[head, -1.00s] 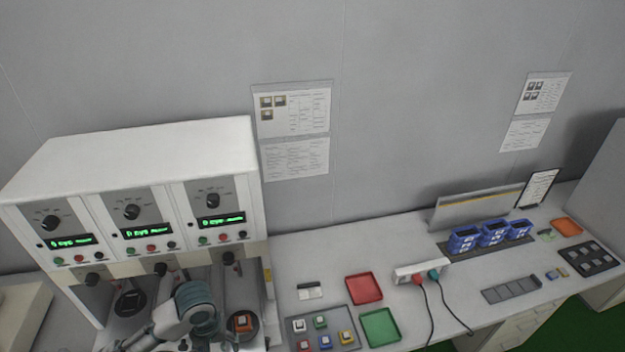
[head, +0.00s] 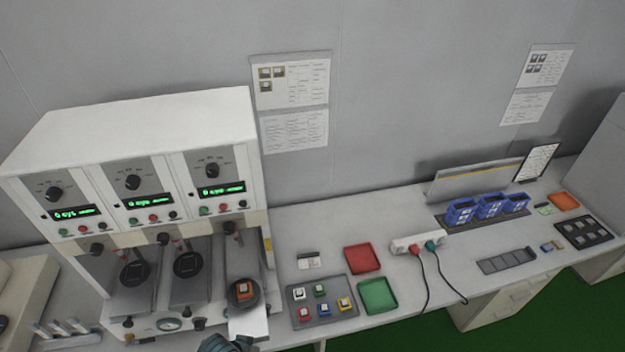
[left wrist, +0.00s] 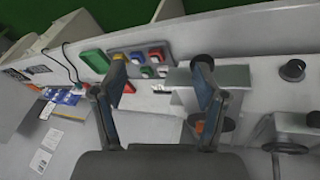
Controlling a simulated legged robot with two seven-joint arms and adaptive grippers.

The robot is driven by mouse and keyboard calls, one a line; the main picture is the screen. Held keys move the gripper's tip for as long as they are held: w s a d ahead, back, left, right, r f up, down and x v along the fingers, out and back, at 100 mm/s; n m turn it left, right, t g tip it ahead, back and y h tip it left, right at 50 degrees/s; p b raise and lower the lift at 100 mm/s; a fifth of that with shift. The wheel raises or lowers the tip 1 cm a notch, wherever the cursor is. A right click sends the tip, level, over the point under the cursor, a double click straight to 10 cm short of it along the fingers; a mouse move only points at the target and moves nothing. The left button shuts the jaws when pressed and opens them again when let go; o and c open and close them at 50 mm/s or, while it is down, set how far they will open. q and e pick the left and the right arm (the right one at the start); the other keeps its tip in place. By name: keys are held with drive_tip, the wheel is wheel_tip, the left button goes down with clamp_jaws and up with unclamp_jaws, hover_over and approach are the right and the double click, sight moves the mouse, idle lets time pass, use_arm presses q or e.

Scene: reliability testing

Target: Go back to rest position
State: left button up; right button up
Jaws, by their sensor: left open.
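My left gripper (left wrist: 160,78) shows in the left wrist view with its two dark fingers spread wide apart and nothing between them. The test machine (head: 140,150) stands at the left in the head view, with three lit displays. An orange switch (head: 243,289) sits in its right-hand station. The middle and left stations look empty. My right gripper is in neither view.
A grey tray (head: 324,322) with several coloured switches lies right of the machine. A red tray (head: 362,258) and a green tray (head: 378,295) are beside it. A power strip (head: 417,243) with cables and blue bins (head: 490,207) stand further right.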

use_arm(q)
drive_tip(key=s+a+f+y, duration=0.3)
drive_tip(key=s+a+f, duration=0.3)
drive_tip(key=s, duration=0.4)
wheel_tip(320, 180, down, 29)
drive_tip(key=b, duration=0.5)
drive_tip(key=s+a+f+g+b, duration=0.2)
drive_tip(key=s+a+f+b, duration=0.1)
drive_tip(key=s+f, duration=1.5)
wheel_tip(320, 180, down, 4)
drive_tip(key=shift+s+a+f+m+b, duration=0.1)
drive_tip(key=shift+s+a+m+b, duration=0.1)
drive_tip(key=shift+s+m+b, duration=0.3)
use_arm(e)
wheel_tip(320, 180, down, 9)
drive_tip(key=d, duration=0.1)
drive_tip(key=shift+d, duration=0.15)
use_arm(q)
drive_tip(key=shift+w+d, duration=0.1)
drive_tip(key=shift+w, duration=0.05)
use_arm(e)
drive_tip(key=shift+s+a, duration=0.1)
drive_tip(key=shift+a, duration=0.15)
